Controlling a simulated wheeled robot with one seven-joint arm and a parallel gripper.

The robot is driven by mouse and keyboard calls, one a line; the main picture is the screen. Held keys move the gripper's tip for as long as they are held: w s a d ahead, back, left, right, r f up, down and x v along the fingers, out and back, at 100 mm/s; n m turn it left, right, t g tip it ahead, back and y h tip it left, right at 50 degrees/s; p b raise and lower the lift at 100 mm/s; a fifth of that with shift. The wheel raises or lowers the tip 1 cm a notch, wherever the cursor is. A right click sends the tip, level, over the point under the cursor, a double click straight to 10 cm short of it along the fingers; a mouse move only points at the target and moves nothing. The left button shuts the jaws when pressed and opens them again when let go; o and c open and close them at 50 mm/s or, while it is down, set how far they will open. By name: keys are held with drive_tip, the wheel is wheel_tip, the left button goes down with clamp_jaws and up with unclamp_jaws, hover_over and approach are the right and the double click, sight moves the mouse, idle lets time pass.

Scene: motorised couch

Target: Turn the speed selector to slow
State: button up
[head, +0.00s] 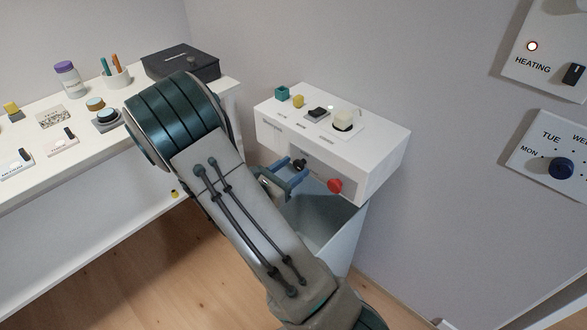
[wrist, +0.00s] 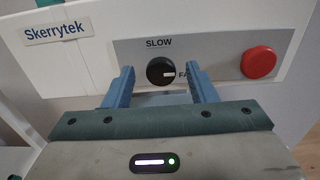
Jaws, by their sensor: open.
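The label SLOW (wrist: 159,43) is above the knob. My gripper (wrist: 160,68) is open, with one blue finger to the left of the knob and one to the right, gaps showing on both sides. The right finger hides part of the right label. In the head view my gripper (head: 293,169) is at the box front.
A red button (wrist: 259,62) is right of the selector, close to my right finger. A Skerrytek label (wrist: 57,32) is at the left. The white box (head: 381,147) has small items and a cream knob (head: 343,119) on top. A white table (head: 60,176) with several objects stands at left.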

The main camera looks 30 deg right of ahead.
drive_tip(key=shift+w+d, duration=0.1)
drive_tip(key=shift+d, duration=0.25)
drive_tip(key=c, duration=1)
drive_tip(key=shift+o, duration=0.2)
